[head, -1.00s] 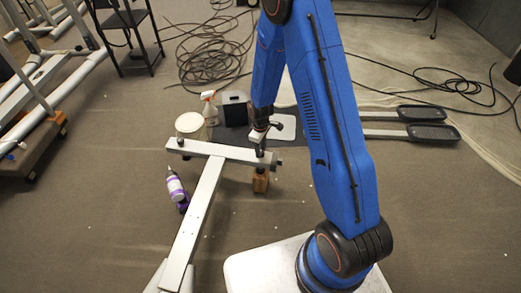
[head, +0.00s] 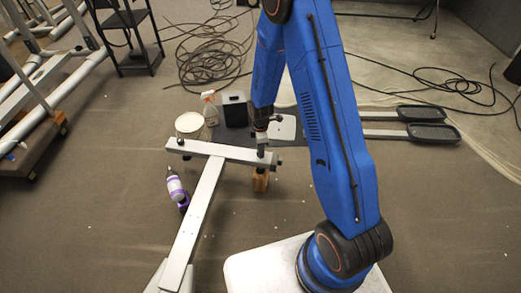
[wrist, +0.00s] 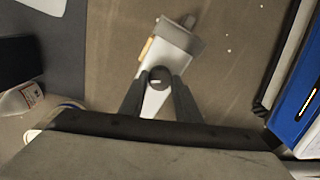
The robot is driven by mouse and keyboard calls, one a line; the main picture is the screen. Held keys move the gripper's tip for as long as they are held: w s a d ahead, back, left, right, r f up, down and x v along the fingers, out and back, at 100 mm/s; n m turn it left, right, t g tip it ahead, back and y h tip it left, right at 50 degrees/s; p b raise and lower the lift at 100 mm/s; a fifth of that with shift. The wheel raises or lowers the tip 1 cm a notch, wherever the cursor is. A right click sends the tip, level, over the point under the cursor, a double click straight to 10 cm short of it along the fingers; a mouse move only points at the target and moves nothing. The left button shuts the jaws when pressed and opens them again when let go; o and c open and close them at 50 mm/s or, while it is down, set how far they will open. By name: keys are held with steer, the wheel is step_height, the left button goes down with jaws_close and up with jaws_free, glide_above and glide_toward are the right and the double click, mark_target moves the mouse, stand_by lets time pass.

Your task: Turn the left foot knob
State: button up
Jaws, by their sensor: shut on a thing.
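A grey T-shaped frame (head: 205,195) lies on the floor, with a crossbar (head: 222,151) at its far end. My gripper (wrist: 159,86) points down at the right end of the crossbar and is shut on a dark round knob (wrist: 158,75) there. The fingers sit on either side of the knob. In the head view my gripper (head: 261,149) hides most of this knob. Another small dark knob (head: 181,142) stands at the left end of the crossbar.
A wooden block (head: 260,181) is under the crossbar's right end. A white tub (head: 189,125), a spray bottle (head: 210,108) and a black box (head: 235,109) stand behind it. A purple-labelled bottle (head: 176,189) is left of the frame. Two foot pedals (head: 432,133) lie right.

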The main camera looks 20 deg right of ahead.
stand_by(0.4)
steer(key=o, duration=1.1)
steer(key=shift+c, duration=0.2)
step_height(320, 180, up, 17)
steer(key=shift+r, duration=0.2)
